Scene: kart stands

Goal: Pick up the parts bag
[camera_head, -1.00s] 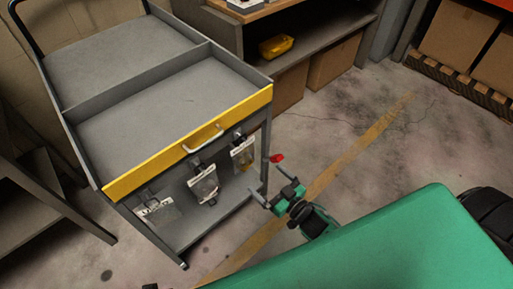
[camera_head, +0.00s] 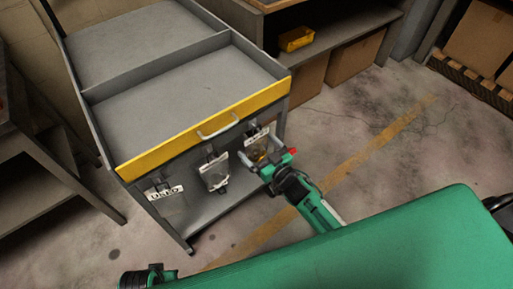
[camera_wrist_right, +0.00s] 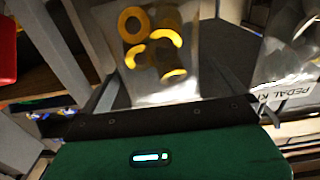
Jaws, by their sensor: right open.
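Three clear bags hang in a row under the cart's yellow front edge. The right bag (camera_head: 257,151) holds yellow parts; in the right wrist view this bag (camera_wrist_right: 160,55) shows yellow rings. The middle bag (camera_head: 214,174) hangs beside it, and the left bag (camera_head: 167,193) has a white label reading like "USED". My right gripper (camera_head: 259,150) is open, with its fingers on either side of the right bag; contact cannot be told. A green and black part of my left arm shows at the bottom left; its jaws are not clear.
The grey cart (camera_head: 185,95) has a lower shelf behind the bags. A bag labelled "PEDAL KI…" (camera_wrist_right: 287,62) hangs close beside the right finger in the wrist view. A small red thing (camera_head: 293,150) sits by the cart's right post. Floor to the right is clear.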

